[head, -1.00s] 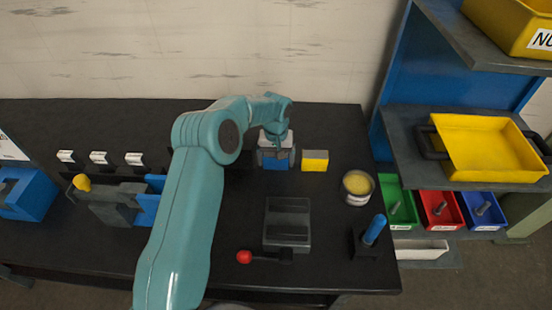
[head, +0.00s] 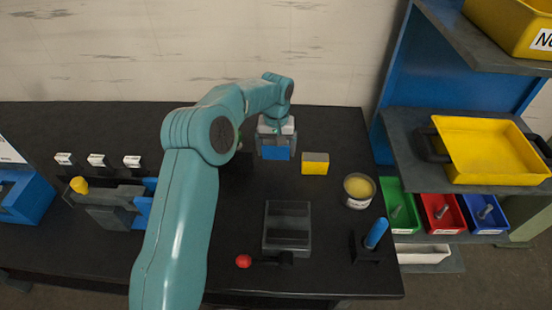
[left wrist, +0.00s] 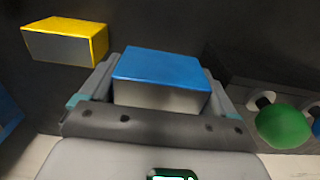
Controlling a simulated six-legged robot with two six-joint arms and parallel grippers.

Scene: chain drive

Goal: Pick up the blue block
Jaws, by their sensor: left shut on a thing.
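The blue block (left wrist: 160,68) has a blue top and a grey side in the left wrist view. It sits between the two fingers of my left gripper (left wrist: 158,90), which is shut on it. In the head view the blue face of the block (head: 276,154) shows below my left gripper (head: 275,145), towards the back of the black table. I cannot tell for sure how far it is above the table. My right gripper is not in view.
A yellow block (head: 315,163) stands just right of the held block. A tin with yellow contents (head: 358,190), a dark clear-lidded tray (head: 287,227) and a blue-handled tool (head: 374,233) are nearer. A green knob (left wrist: 283,126) is close by. A shelf with bins (head: 490,150) stands right.

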